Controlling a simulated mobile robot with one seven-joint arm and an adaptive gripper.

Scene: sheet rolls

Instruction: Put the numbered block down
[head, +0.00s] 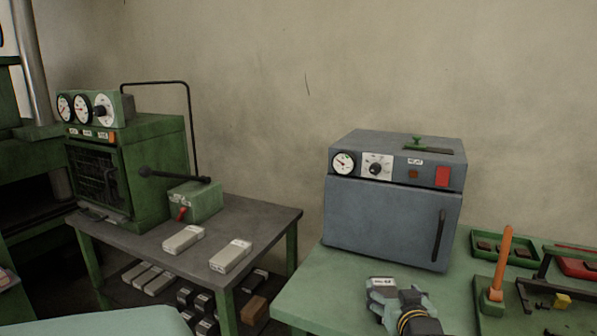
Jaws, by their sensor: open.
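A pale grey block (382,282) with a small dark-marked label is at the front edge area of the green table (322,290), in front of the blue-grey oven. My gripper (380,298) is open around or just over this block. The fingers hide much of the block, so I cannot tell whether it rests fully on the tabletop or whether the fingers touch it. Two similar labelled pale blocks, one farther back (183,239) and one nearer (230,256), lie on the dark table to the left.
The blue-grey oven (390,220) stands close behind my gripper. An upright orange handle (502,262) and green trays (505,247) are to the right.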

